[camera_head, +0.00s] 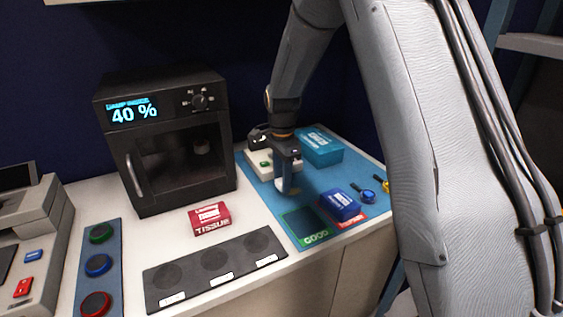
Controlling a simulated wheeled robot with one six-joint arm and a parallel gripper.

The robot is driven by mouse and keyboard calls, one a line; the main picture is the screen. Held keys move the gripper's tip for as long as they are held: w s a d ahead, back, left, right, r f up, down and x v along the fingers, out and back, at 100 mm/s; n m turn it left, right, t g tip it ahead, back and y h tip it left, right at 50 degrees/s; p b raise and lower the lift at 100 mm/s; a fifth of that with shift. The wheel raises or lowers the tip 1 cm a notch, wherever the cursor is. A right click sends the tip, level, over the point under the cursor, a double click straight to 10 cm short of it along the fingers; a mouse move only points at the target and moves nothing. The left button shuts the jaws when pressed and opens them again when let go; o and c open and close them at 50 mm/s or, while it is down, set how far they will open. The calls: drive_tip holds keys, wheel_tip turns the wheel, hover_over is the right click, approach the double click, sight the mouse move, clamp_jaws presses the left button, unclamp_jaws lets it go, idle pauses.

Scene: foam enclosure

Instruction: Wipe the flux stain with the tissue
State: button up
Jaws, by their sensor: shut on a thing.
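My gripper (288,184) points down over the blue mat (268,191) at the right of the worktop. It is shut on a small pale thing at its fingertips, which looks like the tissue (283,187). Its edges are hard to make out, and I cannot tell whether it touches the mat. A red box marked TISSUE (210,218) stands on the white worktop left of my gripper. I cannot make out the flux stain; the gripper and arm hide part of the mat.
A black oven (165,140) reading 40 % stands at the back left. A dark tray (214,264) lies in front.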

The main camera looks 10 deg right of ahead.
drive_tip(key=shift+a+r+p, duration=0.15)
drive_tip(key=shift+r+p, duration=0.3)
drive_tip(key=shift+r, duration=0.4)
drive_tip(key=shift+r+p, duration=1.15)
drive_tip(key=shift+r, duration=0.65)
drive_tip(key=shift+a+p, duration=0.1)
drive_tip(key=shift+p, duration=0.6)
drive_tip(key=shift+p, duration=0.35)
